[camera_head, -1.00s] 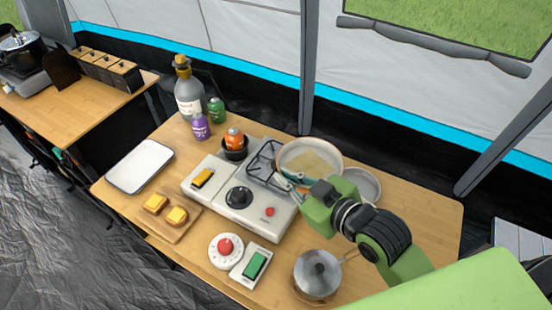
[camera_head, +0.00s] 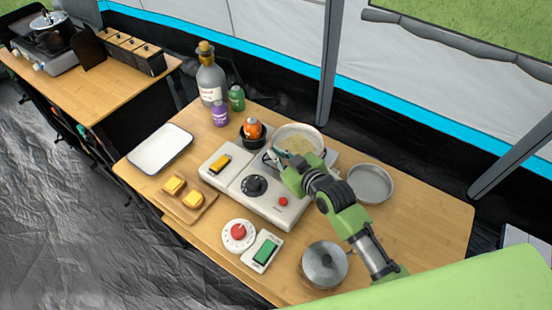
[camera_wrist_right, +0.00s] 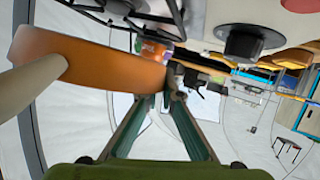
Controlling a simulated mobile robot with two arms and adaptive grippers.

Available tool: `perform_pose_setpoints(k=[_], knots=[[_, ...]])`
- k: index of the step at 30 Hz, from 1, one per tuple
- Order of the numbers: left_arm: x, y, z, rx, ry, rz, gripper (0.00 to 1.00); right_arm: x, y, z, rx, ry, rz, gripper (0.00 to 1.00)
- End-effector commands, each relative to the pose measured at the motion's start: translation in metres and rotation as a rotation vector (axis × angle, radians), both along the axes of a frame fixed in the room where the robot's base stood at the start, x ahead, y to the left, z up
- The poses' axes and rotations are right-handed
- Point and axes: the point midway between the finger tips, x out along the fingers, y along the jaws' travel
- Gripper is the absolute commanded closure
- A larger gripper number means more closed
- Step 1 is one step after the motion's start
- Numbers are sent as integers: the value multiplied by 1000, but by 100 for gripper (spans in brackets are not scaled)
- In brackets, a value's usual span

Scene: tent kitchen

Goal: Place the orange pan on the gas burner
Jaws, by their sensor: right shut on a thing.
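The orange pan (camera_head: 298,136) has a pale inside and is over the back right part of the gas burner (camera_head: 232,192). It hides most of the dark grate; I cannot tell whether it rests on it. My right gripper (camera_head: 280,158) is shut on the pan at its near left edge. In the right wrist view the pan's orange outer wall (camera_wrist_right: 100,60) fills the upper left, beside my right gripper's fingers (camera_wrist_right: 168,98). The burner has a black knob and a red button. My left gripper is not in view.
An orange canister (camera_head: 252,128) stands in a black holder behind the burner, near bottles (camera_head: 211,82). A white tray (camera_head: 160,149) and bread board (camera_head: 203,212) lie left.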

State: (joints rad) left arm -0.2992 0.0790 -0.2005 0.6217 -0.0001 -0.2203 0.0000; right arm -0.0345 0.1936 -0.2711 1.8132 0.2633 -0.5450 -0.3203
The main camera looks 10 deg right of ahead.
Motion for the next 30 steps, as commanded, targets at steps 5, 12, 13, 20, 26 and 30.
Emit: perform_pose_setpoints(k=[5,12,13,20,26,30], knots=[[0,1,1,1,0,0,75,7,2,-4,0,-7,0,100],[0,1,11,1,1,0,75,8,2,-31,0,-4,-1,100],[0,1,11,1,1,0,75,8,2,-33,0,-6,-1,100],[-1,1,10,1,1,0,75,8,2,-37,0,-7,-1,100],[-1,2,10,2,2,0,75,7,2,-39,0,-1,-1,88],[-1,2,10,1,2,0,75,7,1,-39,0,-1,-1,88]])
